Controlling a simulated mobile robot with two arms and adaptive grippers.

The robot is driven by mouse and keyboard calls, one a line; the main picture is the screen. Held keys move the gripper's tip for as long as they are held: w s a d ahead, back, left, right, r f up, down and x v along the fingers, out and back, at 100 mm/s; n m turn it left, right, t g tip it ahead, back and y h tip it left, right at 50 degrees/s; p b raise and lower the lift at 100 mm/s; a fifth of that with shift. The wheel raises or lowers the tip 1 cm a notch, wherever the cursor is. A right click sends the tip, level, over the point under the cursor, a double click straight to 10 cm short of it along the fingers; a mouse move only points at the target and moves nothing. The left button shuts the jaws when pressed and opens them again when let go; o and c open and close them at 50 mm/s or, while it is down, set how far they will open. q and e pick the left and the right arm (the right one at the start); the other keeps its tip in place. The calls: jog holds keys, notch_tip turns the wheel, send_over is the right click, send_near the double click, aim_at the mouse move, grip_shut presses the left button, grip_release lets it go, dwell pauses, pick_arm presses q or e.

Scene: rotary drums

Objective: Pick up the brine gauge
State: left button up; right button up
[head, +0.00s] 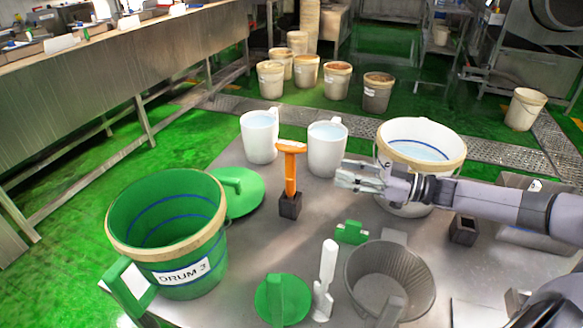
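An orange T-handled tool (290,172), which looks like the brine gauge, stands upright in a small black block (290,206) on the metal table. No label on it can be read. My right gripper (340,175) comes in from the right and points left at the tool's shaft. Its fingers look parted, with nothing between them, and a short gap separates them from the tool. The tool is fully in sight. My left gripper is not in view.
A green bucket marked DRUM 3 (170,285) stands front left, beside a green lid (238,192). White jugs (259,138) (325,150) stand behind the tool. A white bucket (420,133) is behind my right arm. A grey basket (390,280) and white upright tool (325,280) stand in front.

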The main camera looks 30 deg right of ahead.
aim_at(295, 161)
jog(key=p+x, duration=0.1)
jog(key=x, duration=0.8)
jog(key=shift+w+a+r+p, duration=0.1)
jog(key=shift+w+a+p, duration=0.15)
jog(key=shift+a+p, duration=0.1)
jog(key=p+x, duration=0.1)
jog(key=x, duration=0.3)
jog(key=shift+w+a, duration=0.1)
jog(key=shift+a, duration=0.05)
jog(key=shift+w+a+f, duration=0.25)
jog(key=shift+w+a, duration=0.05)
jog(key=shift+w, duration=0.05)
jog(key=shift+s, duration=0.1)
jog(key=shift+c, duration=0.5)
grip_shut()
